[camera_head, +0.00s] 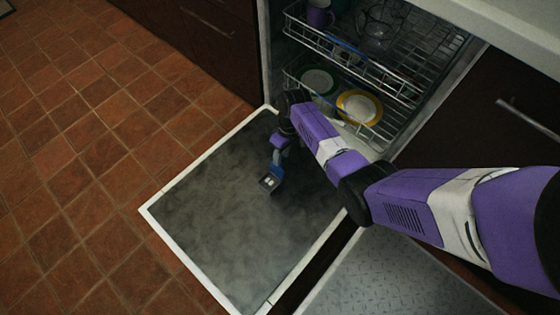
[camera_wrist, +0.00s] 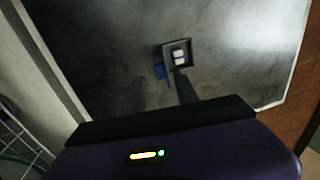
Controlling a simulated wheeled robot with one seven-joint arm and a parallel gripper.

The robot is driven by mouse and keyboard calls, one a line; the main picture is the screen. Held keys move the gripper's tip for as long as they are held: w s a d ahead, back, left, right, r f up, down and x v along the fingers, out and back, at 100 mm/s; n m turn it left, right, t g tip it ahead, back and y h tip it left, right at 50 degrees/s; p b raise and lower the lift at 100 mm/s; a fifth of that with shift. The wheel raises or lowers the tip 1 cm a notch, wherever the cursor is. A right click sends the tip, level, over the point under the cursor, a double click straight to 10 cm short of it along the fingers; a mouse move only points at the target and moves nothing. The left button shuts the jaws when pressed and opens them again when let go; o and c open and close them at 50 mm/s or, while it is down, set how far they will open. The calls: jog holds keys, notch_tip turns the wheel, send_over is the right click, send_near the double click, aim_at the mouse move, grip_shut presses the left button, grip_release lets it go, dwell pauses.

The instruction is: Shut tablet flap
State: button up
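The tablet compartment (camera_head: 268,183) is a small dark square frame in the inner face of the lowered dishwasher door. Its mouth is uncovered, with pale pieces inside; it also shows in the wrist view (camera_wrist: 180,54). The blue flap (camera_head: 277,158) stands open at the compartment's side nearer the dishwasher; in the wrist view a bit of blue (camera_wrist: 160,71) shows at its lower left. My gripper (camera_wrist: 160,82) has two dark fingers apart, with nothing seen between them. It is close to the flap and compartment; I cannot tell whether it touches them.
The dishwasher door (camera_head: 205,235) lies flat, with a pale rim. Behind it are the lower rack (camera_head: 335,95) with a yellow-rimmed plate (camera_head: 358,106) and the upper rack (camera_head: 345,50) with a purple mug (camera_head: 319,14). Tiled floor (camera_head: 90,130) is clear at left.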

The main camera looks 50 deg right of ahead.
aim_at(278, 169)
jog(key=shift+b+x, duration=0.6)
jog(key=shift+x, duration=1.1)
